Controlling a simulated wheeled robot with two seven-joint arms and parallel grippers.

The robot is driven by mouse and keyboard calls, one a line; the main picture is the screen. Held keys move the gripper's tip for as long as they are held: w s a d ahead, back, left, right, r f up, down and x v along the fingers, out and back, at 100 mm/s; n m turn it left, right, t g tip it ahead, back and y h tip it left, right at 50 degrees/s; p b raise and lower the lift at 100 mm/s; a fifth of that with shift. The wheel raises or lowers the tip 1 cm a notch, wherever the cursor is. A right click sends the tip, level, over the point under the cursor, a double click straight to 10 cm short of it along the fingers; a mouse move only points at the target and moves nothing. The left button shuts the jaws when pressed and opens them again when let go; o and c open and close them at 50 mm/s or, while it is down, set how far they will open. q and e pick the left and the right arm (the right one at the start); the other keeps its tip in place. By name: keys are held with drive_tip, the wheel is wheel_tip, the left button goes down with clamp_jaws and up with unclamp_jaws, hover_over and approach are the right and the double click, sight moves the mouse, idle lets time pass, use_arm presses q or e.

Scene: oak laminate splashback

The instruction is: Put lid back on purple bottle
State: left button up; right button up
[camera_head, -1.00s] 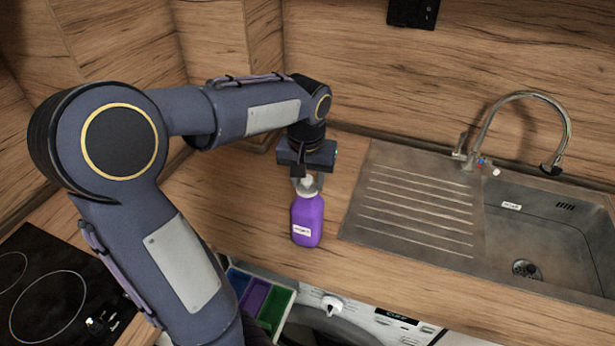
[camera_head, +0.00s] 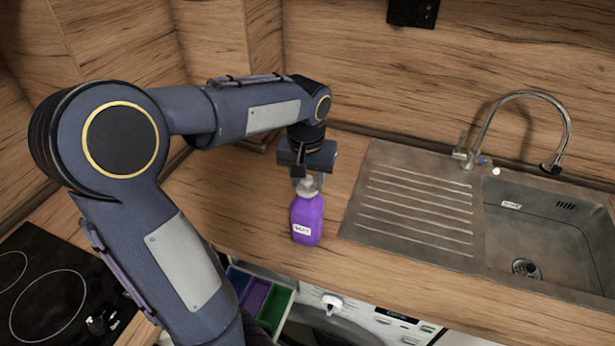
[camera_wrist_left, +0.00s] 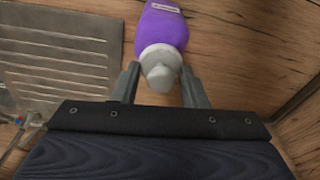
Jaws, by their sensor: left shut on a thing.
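The purple bottle (camera_head: 307,219) stands upright on the wooden worktop, its white label facing me. It also shows at the top of the left wrist view (camera_wrist_left: 162,28). The pale grey-white lid (camera_head: 307,187) sits at the bottle's neck and shows in the left wrist view (camera_wrist_left: 160,70). My left gripper (camera_head: 308,180) points down over the bottle top. In the left wrist view its two fingers (camera_wrist_left: 160,76) are on either side of the lid, shut on it. My right gripper is in neither view.
A steel sink with a ribbed drainboard (camera_head: 415,212) and a curved tap (camera_head: 525,95) lies to the right. A hob (camera_head: 45,285) is at lower left. Below the worktop's front edge are an open drawer with coloured compartments (camera_head: 254,298) and a washing machine (camera_head: 385,325).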

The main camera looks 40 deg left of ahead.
use_arm(q)
drive_tip(key=o, duration=1.5)
drive_tip(key=shift+r+p, duration=2.15)
drive_tip(key=shift+r, duration=0.35)
drive_tip(key=shift+r+p, duration=0.3)
drive_tip(key=shift+r, duration=0.75)
drive_tip(key=s+d+f+m+t+h+b, duration=0.1)
drive_tip(key=s+d+f+t+h+b, duration=0.1)
drive_tip(key=s+d, duration=0.4)
drive_tip(key=s+d+f+m+t+h+b, duration=0.2)
drive_tip(key=s+d+f, duration=0.2)
drive_tip(key=s, duration=0.6)
drive_tip(key=d, duration=0.2)
drive_tip(key=shift+s+d+f, duration=0.2)
drive_tip(key=shift+d+f, duration=0.2)
